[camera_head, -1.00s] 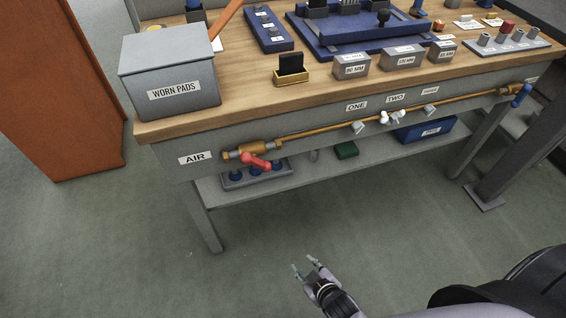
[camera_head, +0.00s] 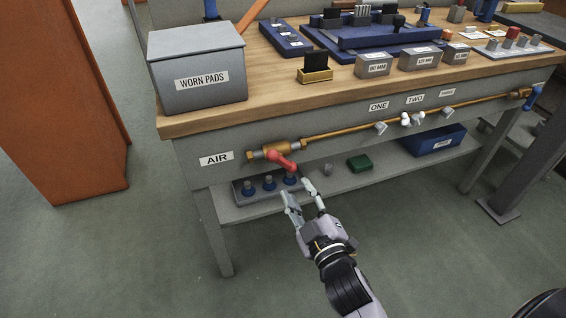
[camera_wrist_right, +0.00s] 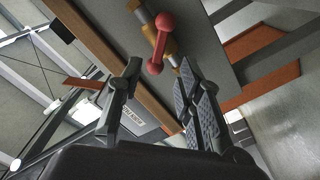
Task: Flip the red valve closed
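The red valve (camera_head: 281,162) is a red lever on the brass pipe fitting at the left of the bench's front, beside the AIR label. Its handle slants down to the right from the fitting. In the right wrist view the red valve (camera_wrist_right: 160,40) shows ahead of the fingers, near the top. My right gripper (camera_head: 302,193) is open and empty, just below and in front of the lever, apart from it. In the right wrist view its two fingers (camera_wrist_right: 157,78) stand spread. My left gripper is not in view.
The bench front (camera_head: 330,140) carries a brass pipe (camera_head: 340,128) with several small white and grey valves, ending in a blue handle (camera_head: 533,97) at right. A lower shelf (camera_head: 345,182) holds a tray with blue knobs (camera_head: 268,186), a green box (camera_head: 359,163) and a blue bin (camera_head: 433,142).

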